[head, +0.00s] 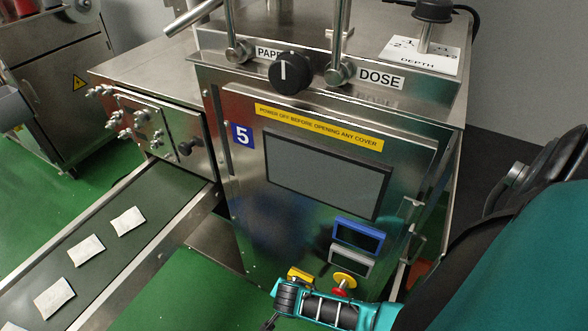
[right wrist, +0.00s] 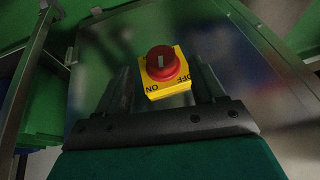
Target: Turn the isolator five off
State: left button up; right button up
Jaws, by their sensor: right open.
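The isolator is a red rotary knob (right wrist: 162,64) on a yellow plate (right wrist: 168,87) in the right wrist view. The plate reads ON at its lower edge and OFF at its right edge, with the lettering inverted in this view. The knob's pale mark runs up and down the picture, in line with ON. In the head view only part of the yellow plate (head: 299,273) shows, below the machine's "5" label (head: 242,135); my right gripper (head: 284,296) hides the knob. In the right wrist view, the open fingers stand either side of the plate. My left gripper is out of view.
A red button on a yellow round base (head: 344,281) sits just right of the isolator, close to my right gripper. Above are a blue-framed display (head: 358,236) and a dark screen (head: 326,174). A conveyor (head: 110,255) with several teabags runs at left.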

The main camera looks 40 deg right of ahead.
jog(key=b+x, duration=0.2)
jog(key=x, duration=0.3)
jog(key=c, duration=1.1)
